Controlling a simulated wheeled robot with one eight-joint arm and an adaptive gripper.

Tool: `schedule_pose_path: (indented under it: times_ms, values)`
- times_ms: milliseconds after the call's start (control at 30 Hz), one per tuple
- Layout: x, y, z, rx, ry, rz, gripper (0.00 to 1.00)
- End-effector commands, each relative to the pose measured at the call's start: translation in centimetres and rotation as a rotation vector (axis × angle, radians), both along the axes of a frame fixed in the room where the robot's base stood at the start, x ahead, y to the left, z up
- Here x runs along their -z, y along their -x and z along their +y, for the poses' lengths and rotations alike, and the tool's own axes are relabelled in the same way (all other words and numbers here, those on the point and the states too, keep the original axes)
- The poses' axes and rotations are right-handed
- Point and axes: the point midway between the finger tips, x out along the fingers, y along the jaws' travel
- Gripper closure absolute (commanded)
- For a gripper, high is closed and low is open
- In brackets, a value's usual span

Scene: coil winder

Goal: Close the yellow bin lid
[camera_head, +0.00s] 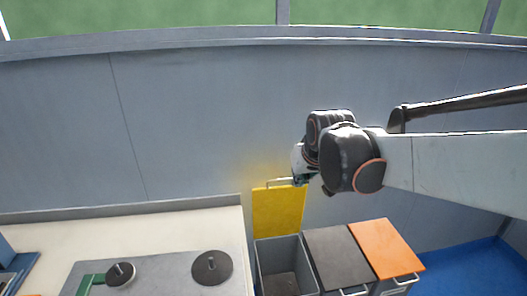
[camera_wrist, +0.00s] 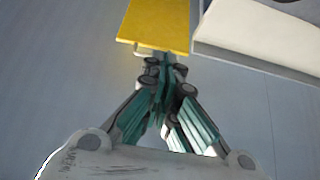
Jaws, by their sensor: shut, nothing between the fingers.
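The yellow lid (camera_head: 278,211) stands open and upright against the grey wall in the head view, with a pale handle along its top edge. Its grey bin (camera_head: 286,262) below is open at the top and its dark inside shows. My gripper (camera_head: 300,180) is at the right end of the lid's top edge, partly hidden by my wrist. In the wrist view my gripper (camera_wrist: 165,70) is shut and empty, its fingertips close to the edge of the yellow lid (camera_wrist: 157,22). I cannot tell whether they touch it.
A bin with a closed dark lid (camera_head: 337,257) and one with a closed orange lid (camera_head: 386,248) stand to the right. A pale worktop (camera_head: 170,222) with dark round discs (camera_head: 212,267) is at the left. The wall (camera_head: 190,120) is close behind.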

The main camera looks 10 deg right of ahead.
Motion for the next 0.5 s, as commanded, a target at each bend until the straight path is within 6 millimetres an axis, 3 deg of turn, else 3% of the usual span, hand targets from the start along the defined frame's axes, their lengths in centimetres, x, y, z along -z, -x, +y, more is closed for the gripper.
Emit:
schedule_pose_path:
  times_ms: [33, 167, 500]
  values:
    - [-0.9, -2.2, 0.0, 0.000, 0.000, 0.000, 1.00]
    - [-1.0, -7.0, 0.0, 0.000, 0.000, 0.001, 1.00]
    - [1.9, -18.0, 0.0, -0.001, 0.001, 0.003, 1.00]
